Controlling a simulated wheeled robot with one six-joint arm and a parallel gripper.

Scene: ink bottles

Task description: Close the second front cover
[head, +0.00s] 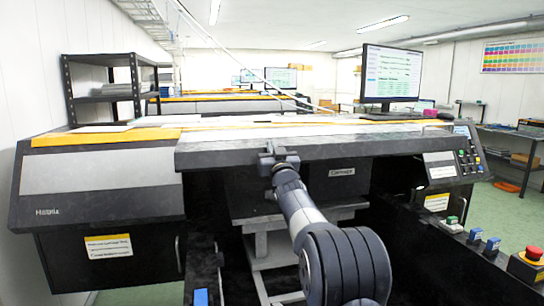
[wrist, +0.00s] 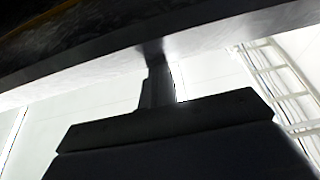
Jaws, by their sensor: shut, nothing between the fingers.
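The second front cover (head: 355,147) is the long dark panel across the middle of the printer in the head view. It is raised, and the dark bay beneath it is open. My gripper (head: 278,157) is at the cover's front edge, left of the cover's middle, with its fingers shut and empty. In the wrist view the cover (wrist: 215,45) runs slanted across the top, and my shut fingers (wrist: 155,65) reach up to its edge. They look to be touching it or very close; the exact contact is hard to tell.
The left front cover (head: 100,172) is down. The carriage (head: 342,185) shows inside the bay. A control panel (head: 468,160) and a red emergency button (head: 533,254) are at right. A monitor (head: 391,73) stands on top. A dark shelf (head: 105,88) is behind at left.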

